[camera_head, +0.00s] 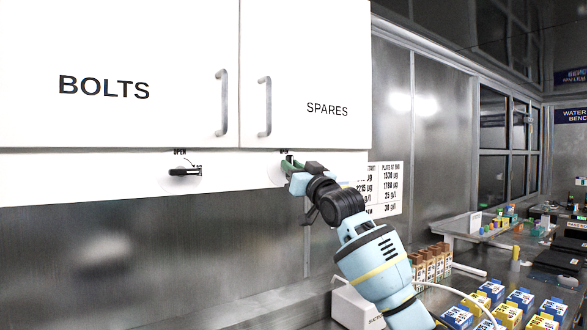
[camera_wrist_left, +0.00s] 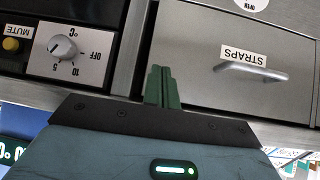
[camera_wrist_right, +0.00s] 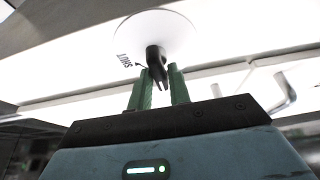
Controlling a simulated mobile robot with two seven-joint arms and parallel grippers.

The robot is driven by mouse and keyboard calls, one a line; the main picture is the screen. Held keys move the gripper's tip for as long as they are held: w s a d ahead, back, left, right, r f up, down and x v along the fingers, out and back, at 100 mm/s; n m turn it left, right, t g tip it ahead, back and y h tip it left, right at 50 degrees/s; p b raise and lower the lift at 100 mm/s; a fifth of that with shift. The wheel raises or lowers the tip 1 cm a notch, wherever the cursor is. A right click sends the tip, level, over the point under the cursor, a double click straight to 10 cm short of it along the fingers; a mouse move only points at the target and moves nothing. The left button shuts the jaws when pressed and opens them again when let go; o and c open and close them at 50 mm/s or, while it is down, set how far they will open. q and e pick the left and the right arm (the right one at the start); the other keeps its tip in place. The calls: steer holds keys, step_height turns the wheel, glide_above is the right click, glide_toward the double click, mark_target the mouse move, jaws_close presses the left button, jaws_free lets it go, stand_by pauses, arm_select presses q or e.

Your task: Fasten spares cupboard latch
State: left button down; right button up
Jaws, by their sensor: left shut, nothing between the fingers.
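The spares cupboard door (camera_head: 305,70) is closed flush beside the bolts door in the head view. Its latch, on the white strip below, is largely hidden by my right gripper (camera_head: 290,166). In the right wrist view the latch is a black lever (camera_wrist_right: 155,58) on a white round plate (camera_wrist_right: 170,30) with a "SHUT" label to the left. My right gripper (camera_wrist_right: 159,88) has its green fingers a little apart, one on each side of the lever's end; I cannot tell whether they press on it. My left gripper (camera_wrist_left: 162,86) is shut and empty, before a drawer front.
The bolts latch (camera_head: 184,172) sits left on the same strip. A bench with several small boxes (camera_head: 490,290) lies lower right. In the left wrist view are a "STRAPS" drawer (camera_wrist_left: 240,60) and a temperature dial (camera_wrist_left: 64,47).

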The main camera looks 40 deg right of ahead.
jaws_close()
steer(key=shift+f+m, duration=0.1)
steer(key=shift+m, duration=0.3)
steer(key=shift+w+d+f+m+g+h, duration=0.1)
steer(key=shift+m+g+h, duration=0.95)
steer(key=shift+m, duration=2.5)
steer(key=shift+s+a+f+m+g+h, duration=0.1)
steer(key=shift+m+g+h, duration=0.95)
steer(key=shift+m, duration=2.55)
steer(key=shift+w+d+f+m+g+h, duration=0.1)
steer(key=shift+m+g+h, duration=0.95)
steer(key=shift+m, duration=2.5)
